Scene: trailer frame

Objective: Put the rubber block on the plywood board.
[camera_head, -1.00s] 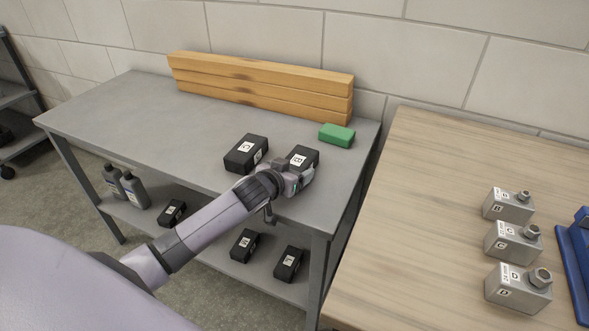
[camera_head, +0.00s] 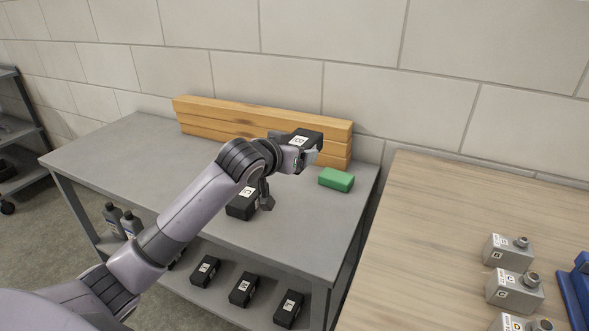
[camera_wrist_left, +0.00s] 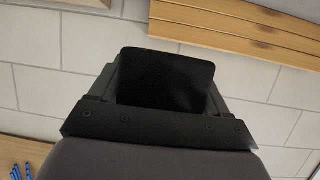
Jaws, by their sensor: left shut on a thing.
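My left gripper (camera_head: 302,150) is shut on a black block (camera_head: 308,136) with a white label that seems to read B, and holds it above the grey table. In the left wrist view the black block (camera_wrist_left: 165,80) fills the space between the fingers. Another labelled black block (camera_head: 238,208) stands on the table, partly hidden behind my arm. Several stacked wooden boards (camera_head: 225,112) lie along the table's back edge, partly hidden by the held block. I cannot tell which surface is the plywood board. My right gripper is not in view.
A green block (camera_head: 336,179) lies on the grey table (camera_head: 130,160) near its right end. Several black blocks (camera_head: 243,289) sit on the lower shelf. A wood-topped table (camera_head: 420,240) on the right bears grey labelled parts (camera_head: 509,252) and a blue object (camera_head: 577,290).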

